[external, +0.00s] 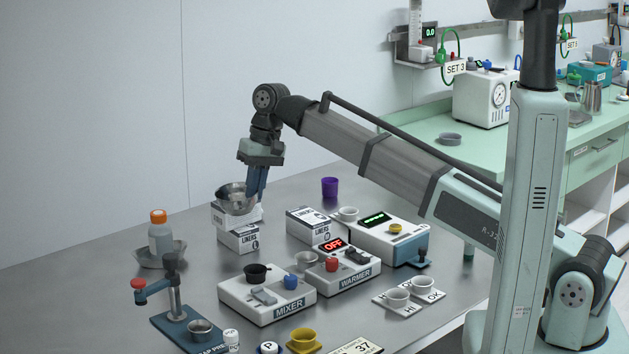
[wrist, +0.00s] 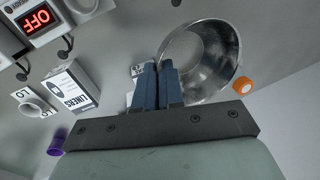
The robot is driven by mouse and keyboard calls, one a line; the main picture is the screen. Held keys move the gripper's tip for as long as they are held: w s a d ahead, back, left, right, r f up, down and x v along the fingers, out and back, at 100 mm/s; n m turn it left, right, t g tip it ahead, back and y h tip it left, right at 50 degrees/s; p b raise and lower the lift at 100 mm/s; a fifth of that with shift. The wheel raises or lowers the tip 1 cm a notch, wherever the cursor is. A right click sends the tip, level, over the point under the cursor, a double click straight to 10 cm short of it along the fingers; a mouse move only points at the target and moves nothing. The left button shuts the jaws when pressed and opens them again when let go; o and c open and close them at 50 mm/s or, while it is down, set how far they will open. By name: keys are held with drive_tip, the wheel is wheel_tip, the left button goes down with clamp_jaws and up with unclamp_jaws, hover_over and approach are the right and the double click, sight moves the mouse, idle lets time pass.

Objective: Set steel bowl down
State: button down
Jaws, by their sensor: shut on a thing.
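The steel bowl (external: 236,200) is a shiny round bowl at the left of the table in the external view. It appears tilted and is at the top of a stack of white liner boxes (external: 238,237); I cannot tell whether it touches them. My gripper (external: 257,190) points down at the bowl's right side and is shut on its rim. In the wrist view the blue fingers of my gripper (wrist: 164,85) are together at the left rim of the bowl (wrist: 212,62), with its inside showing empty.
Another liner box (external: 308,226) stands to the right, with a purple cup (external: 330,187) behind it. The mixer (external: 265,295) and warmer (external: 345,276) are in front. The table's back left is clear.

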drive_tip(key=w+d+m+t+y, duration=0.1)
drive_tip(key=w+d+m, duration=0.5)
drive_tip(key=w+d, duration=1.55)
drive_tip(key=w+d+m+t, duration=0.15)
drive_tip(key=w+d, duration=0.25)
drive_tip(key=d, duration=0.6)
drive_tip(key=w+d+m, duration=0.3)
drive_tip(key=w+d, duration=0.2)
drive_tip(key=d, duration=0.5)
drive_tip(key=shift+d+f, duration=0.2)
drive_tip(key=shift+f, duration=7.3)
drive_tip(key=c, duration=1.7)
unclamp_jaws()
drive_tip(key=shift+f, duration=0.15)
drive_tip(key=o, duration=0.4)
drive_tip(key=shift+o, duration=0.2)
